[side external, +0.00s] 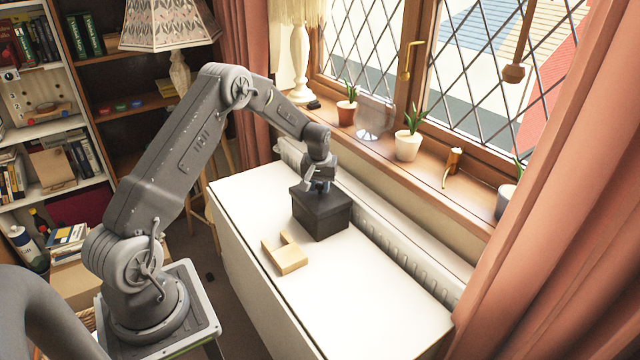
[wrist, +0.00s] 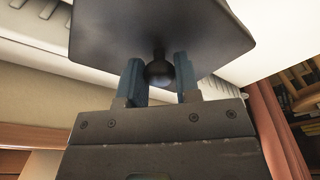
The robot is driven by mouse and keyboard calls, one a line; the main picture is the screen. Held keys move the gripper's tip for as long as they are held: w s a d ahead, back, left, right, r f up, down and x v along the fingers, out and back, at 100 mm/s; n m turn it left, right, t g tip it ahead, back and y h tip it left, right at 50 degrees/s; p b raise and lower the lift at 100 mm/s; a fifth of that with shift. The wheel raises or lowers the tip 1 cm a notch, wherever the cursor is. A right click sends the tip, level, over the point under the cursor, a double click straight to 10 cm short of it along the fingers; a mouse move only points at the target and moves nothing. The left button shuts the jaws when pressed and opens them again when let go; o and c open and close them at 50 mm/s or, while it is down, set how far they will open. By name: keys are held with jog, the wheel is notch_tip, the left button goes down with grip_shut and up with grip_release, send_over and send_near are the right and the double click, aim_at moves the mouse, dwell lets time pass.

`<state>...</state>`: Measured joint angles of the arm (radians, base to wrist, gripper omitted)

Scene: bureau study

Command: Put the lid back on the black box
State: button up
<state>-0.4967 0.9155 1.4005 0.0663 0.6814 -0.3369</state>
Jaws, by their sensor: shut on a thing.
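The black box (side external: 323,222) stands upright on the white table, near the radiator side. Its dark lid (side external: 338,199) is at the top of the box and looks level and lined up with it. I cannot tell whether it is fully seated or a hair above the rim. In the wrist view the lid (wrist: 160,25) fills the upper middle and hides the box. My gripper (side external: 320,186) is over the lid, its blue fingers on either side of the lid's round black knob (wrist: 158,74). My gripper also shows in the wrist view (wrist: 158,66), shut on the knob.
Potted plants (side external: 408,145) stand on the window sill above. The near right of the table is clear.

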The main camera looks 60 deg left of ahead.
jog(key=shift+f, duration=0.65)
dwell(0.3)
jog(key=o, duration=1)
jog(key=shift+r, duration=0.1)
notch_tip(320, 180, up, 14)
jog(key=s+d, duration=0.1)
jog(key=shift+s+d+f, duration=0.2)
jog(key=shift+d+f, duration=0.05)
